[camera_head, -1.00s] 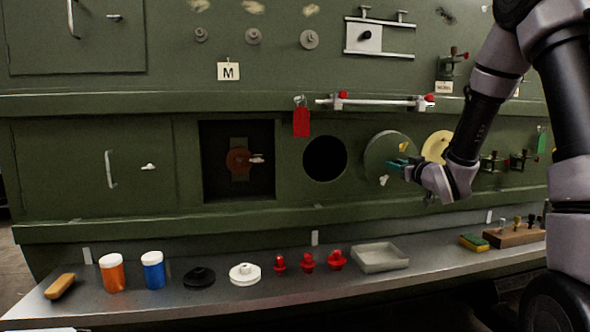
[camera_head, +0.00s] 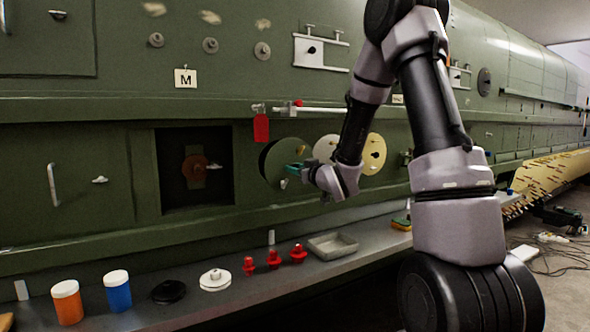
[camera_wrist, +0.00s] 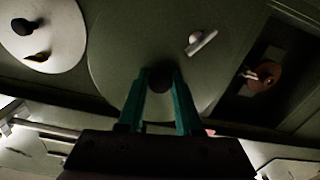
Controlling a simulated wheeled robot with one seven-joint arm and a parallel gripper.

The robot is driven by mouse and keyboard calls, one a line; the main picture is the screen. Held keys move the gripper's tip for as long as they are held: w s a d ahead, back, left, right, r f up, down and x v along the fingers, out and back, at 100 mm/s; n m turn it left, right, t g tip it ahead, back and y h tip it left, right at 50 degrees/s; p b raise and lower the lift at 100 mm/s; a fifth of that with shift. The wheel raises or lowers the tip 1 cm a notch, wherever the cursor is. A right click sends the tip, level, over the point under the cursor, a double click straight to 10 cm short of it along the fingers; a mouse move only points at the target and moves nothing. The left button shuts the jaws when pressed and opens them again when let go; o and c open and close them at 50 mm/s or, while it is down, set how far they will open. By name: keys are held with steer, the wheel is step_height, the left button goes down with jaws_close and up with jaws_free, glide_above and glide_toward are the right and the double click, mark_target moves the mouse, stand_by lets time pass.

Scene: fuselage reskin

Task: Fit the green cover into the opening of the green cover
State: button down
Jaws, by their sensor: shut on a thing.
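The round green cover (camera_head: 279,156) stands upright against the green fuselage side in the head view. My gripper (camera_head: 303,172) is at its right part, seen from the side. In the wrist view the cover (camera_wrist: 125,50) fills the middle, and my teal fingers (camera_wrist: 160,85) are shut on its dark knob (camera_wrist: 160,77). A small pale handle (camera_wrist: 202,42) shows near the cover's edge. The round opening is hidden behind the cover, so I cannot tell whether the cover sits in it or just in front.
A square recess (camera_head: 168,190) with a reddish disc lies left of the cover. Cream discs (camera_head: 374,153) are at right, behind my arm. A red tag (camera_head: 261,128) hangs above. The shelf below holds jars (camera_head: 118,290), red plugs (camera_head: 274,259) and a tray (camera_head: 333,245).

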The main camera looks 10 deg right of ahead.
steer(key=shift+x, duration=2.45)
steer(key=shift+d, duration=0.1)
steer(key=c, duration=1.5)
jaws_free()
jaws_close()
steer(key=shift+r, duration=0.1)
steer(key=shift+x, duration=1.65)
steer(key=o, duration=1)
jaws_free()
